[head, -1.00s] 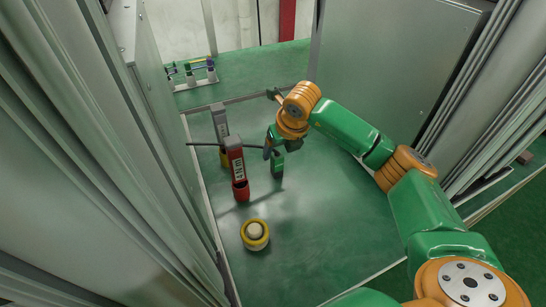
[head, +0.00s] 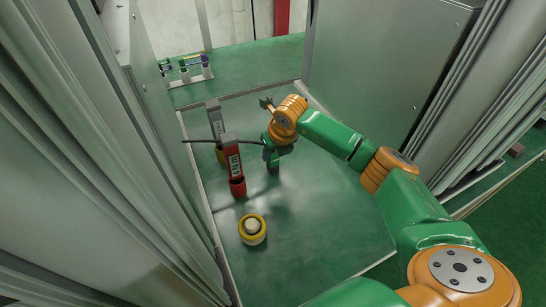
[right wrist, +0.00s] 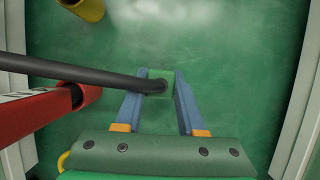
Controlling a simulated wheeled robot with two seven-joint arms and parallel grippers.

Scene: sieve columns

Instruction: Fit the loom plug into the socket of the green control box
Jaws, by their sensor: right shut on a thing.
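The green control box (head: 273,167) stands on the green floor panel below my right gripper (head: 267,155). In the right wrist view a green square face (right wrist: 157,75) lies between the blue fingertips of my right gripper (right wrist: 160,80). The black loom cable (right wrist: 110,76) runs in from the left, over the left finger, to that face. My right gripper is shut on the loom plug (right wrist: 158,87) at the cable's end. The fingers and cable mostly hide it; I cannot tell whether it sits in the socket. My left gripper is not in view.
A red labelled post (head: 233,165) stands left of my gripper, the cable crossing near its top. A grey post (head: 215,120) is behind it. A yellow-and-white roll (head: 252,229) lies in front. Tall grey cabinets flank both sides. The floor panel right of the roll is clear.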

